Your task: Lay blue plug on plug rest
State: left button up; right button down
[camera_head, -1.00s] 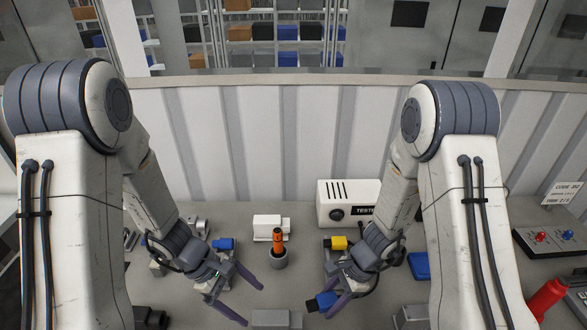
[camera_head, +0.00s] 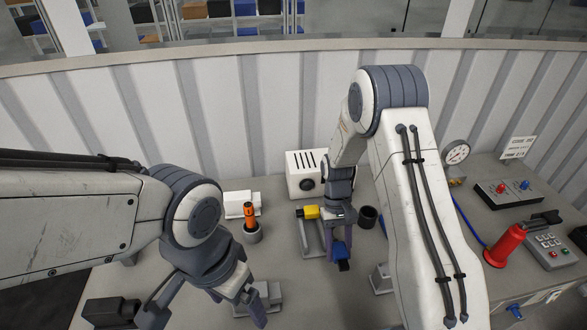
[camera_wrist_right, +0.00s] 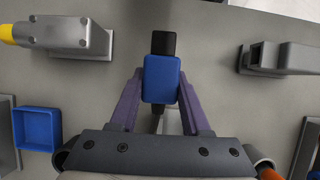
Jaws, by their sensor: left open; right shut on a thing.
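The blue plug (camera_head: 339,250) has a blue body and a black end. My right gripper (camera_head: 338,238) is shut on it above the bench. In the right wrist view the plug (camera_wrist_right: 161,79) sits between the purple fingers, its black end pointing to the top of the picture. My left gripper (camera_head: 205,308) is open and empty at the lower left, partly hidden by its arm. A notched grey block (camera_head: 258,299) stands near it on the bench. A slotted grey block (camera_wrist_right: 270,58) shows at upper right in the wrist view. I cannot tell which block is the plug rest.
A yellow plug (camera_head: 308,212) on a grey stand is left of my right gripper. A blue tray (camera_wrist_right: 37,129) and another yellow-ended grey part (camera_wrist_right: 75,36) show in the wrist view.

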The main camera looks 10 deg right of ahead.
jog(key=shift+w+a+m+y, duration=0.3)
jog(key=shift+m+y, duration=0.1)
jog(key=shift+m, duration=0.4)
jog(key=w+a+m+t+y, duration=0.2)
jog(key=w+m+y, duration=0.15)
jog(key=m, duration=0.55)
jog(key=m+t+b, duration=0.3)
jog(key=m, duration=0.4)
send_near(312, 247)
jog(key=shift+a+f+y, duration=0.25)
jog(key=shift+a+f, duration=0.1)
jog(key=shift+f, duration=0.25)
jog(key=shift+a+f+y, duration=0.2)
jog(key=shift+a+f, duration=0.2)
jog(key=shift+f, duration=0.15)
jog(key=shift+f+b, duration=0.2)
jog(key=shift+b, duration=0.1)
jog(key=shift+s+f, duration=0.1)
jog(key=shift+f, duration=0.25)
jog(key=shift+f+b, duration=0.15)
jog(key=shift+b, duration=0.2)
jog(key=shift+f+b, duration=0.3)
jog(key=shift+f, duration=0.1)
